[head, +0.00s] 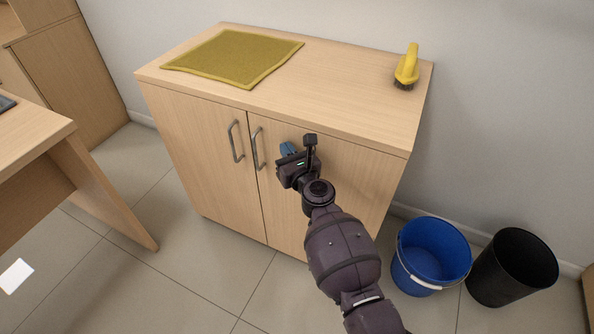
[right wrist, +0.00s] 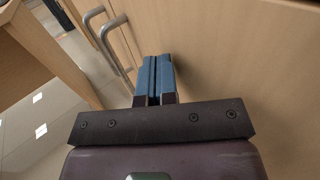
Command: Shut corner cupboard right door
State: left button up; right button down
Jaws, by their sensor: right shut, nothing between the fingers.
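The corner cupboard (head: 290,68) is a light wood cabinet with two front doors. Its right door (head: 345,180) looks flush with the left door (head: 205,165), with a thin dark seam between them. Each door has a grey bar handle; the right door's handle (head: 257,149) is just left of my right gripper. My right gripper (head: 288,149) is at the upper part of the right door. In the right wrist view its blue fingers (right wrist: 153,78) are together and empty, close to the door face (right wrist: 225,60). Whether they touch it I cannot tell. My left gripper is not in view.
A yellow-green mat (head: 232,58) and a yellow brush (head: 407,67) lie on the cupboard top. A blue bucket (head: 430,255) and a black bin (head: 512,268) stand on the floor at the right. A wooden desk (head: 40,150) is at the left. Floor before the left door is clear.

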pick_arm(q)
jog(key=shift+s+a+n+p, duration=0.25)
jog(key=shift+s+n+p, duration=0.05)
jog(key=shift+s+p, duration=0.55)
pick_arm(e)
jog(key=v, duration=0.9)
jog(key=shift+s+a+f, duration=0.2)
jog(key=shift+s, duration=0.15)
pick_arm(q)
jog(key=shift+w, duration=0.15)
pick_arm(e)
jog(key=shift+s, duration=0.1)
